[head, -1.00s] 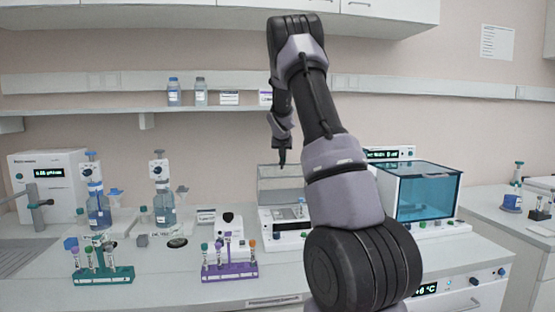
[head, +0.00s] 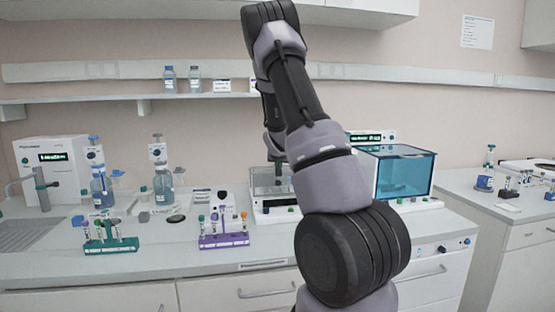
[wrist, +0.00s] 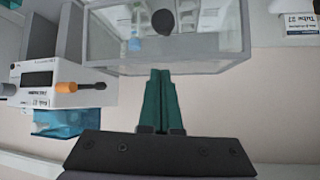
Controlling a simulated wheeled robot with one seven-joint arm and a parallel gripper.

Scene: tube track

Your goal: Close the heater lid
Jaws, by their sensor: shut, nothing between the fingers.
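The heater (head: 272,216) is a low white unit on the bench, left of my forearm. Its clear box-like lid (head: 262,182) shows above the base in the head view. My arm hides part of the heater, and I cannot tell the lid's exact angle. My gripper (head: 279,168) points down at the lid's upper part. In the wrist view the green fingers of my gripper (wrist: 160,74) are shut together and empty. Their tips are at the near edge of the clear lid (wrist: 205,52); I cannot tell whether they touch it.
A teal-covered box (head: 405,175) stands right of my arm. A purple tube rack (head: 224,240) and a green tube rack (head: 110,245) stand at the front left. Bottles on stands are behind them. A wall shelf (head: 190,96) runs behind the bench.

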